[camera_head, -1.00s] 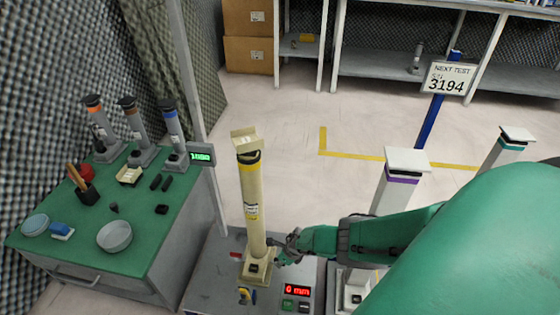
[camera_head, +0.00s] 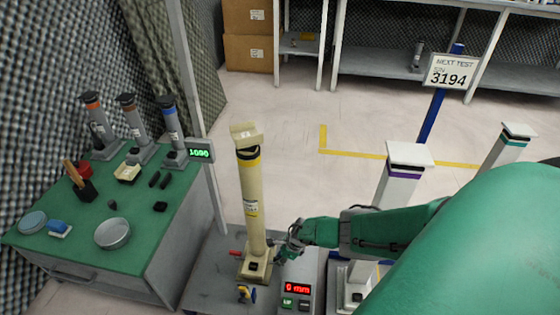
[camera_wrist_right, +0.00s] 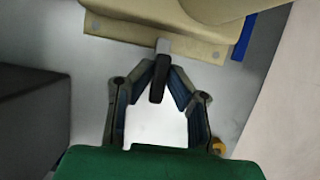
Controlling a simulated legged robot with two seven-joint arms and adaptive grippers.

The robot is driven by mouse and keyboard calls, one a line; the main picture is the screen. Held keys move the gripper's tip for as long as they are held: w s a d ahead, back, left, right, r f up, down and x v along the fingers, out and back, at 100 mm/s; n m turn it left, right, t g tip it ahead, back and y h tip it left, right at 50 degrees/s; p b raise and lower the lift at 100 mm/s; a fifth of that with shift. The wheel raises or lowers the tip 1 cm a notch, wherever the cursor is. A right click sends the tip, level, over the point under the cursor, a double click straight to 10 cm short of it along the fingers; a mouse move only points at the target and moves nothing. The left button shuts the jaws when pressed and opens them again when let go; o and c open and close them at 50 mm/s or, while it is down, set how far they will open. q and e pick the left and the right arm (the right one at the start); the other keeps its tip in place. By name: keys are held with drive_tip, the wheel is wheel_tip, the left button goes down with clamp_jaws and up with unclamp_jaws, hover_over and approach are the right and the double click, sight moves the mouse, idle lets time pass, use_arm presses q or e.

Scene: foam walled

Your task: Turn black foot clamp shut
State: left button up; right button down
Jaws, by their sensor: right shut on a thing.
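A tall cream column (camera_head: 252,200) with a black band stands on a cream foot plate on a grey platform. The black foot clamp (camera_wrist_right: 158,80) is a short dark lever beside the foot plate (camera_wrist_right: 135,30) in the right wrist view. The fingertips of my right gripper (camera_wrist_right: 160,80) close on it from both sides. In the head view my right gripper (camera_head: 284,252) is at the right side of the foot; it hides the black clamp there. My left gripper is not in view.
A control box (camera_head: 298,290) reading 0 mm is close at right. A white column (camera_head: 398,180) stands further right. A green-topped bench (camera_head: 130,195) is at left.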

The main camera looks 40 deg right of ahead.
drive_tip(key=c, duration=1.6)
unclamp_jaws()
drive_tip(key=shift+o, duration=0.2)
